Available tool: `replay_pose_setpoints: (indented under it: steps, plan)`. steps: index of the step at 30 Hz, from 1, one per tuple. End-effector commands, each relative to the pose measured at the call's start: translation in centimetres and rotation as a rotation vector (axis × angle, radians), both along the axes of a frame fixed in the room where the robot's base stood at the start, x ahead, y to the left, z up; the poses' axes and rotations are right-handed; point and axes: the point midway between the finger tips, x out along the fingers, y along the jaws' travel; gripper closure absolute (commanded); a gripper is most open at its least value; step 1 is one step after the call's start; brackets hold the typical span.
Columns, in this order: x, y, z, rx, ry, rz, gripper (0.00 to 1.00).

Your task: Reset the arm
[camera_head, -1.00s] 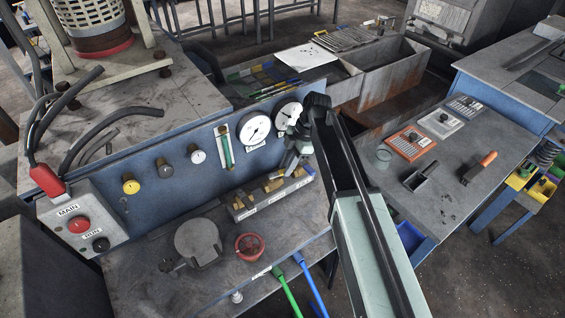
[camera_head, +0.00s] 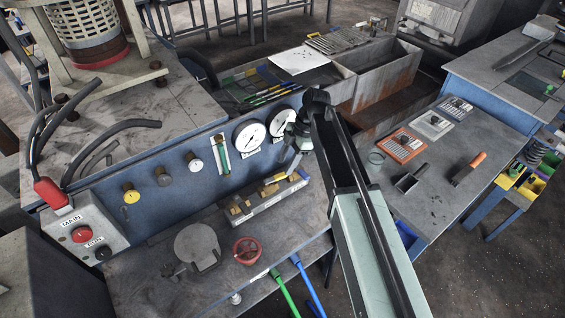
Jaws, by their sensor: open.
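My arm reaches up from the bottom right of the picture and bends at its top, in front of the blue gauge panel. My gripper (camera_head: 296,155) hangs from the bend, just right of the right-hand gauge and above the right end of a labelled rack of brass fittings (camera_head: 262,203). The fingers are small and partly blend into the panel. They look open, with nothing seen between them. I cannot tell whether they touch the rack.
A control box (camera_head: 85,232) with MAIN and RUN knobs stands at left. A red handwheel (camera_head: 247,250) and a round grey lid (camera_head: 196,245) lie on the bench. A side table (camera_head: 450,200) with scoop and brush stands right. Open floor shows at lower right.

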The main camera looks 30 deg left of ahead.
Motion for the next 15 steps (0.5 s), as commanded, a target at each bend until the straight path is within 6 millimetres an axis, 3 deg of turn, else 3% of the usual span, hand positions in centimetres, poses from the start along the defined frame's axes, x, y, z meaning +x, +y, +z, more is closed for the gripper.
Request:
replay_pose_setpoints:
  steps: [1,5,15]
  plan:
    - [0.3,-0.1,1.9,0.0,0.0,0.0,0.56]
    - [1.0,-0.6,3.5,0.0,0.0,0.001,0.56]
    - [1.2,-0.8,3.4,0.001,0.0,0.002,0.56]
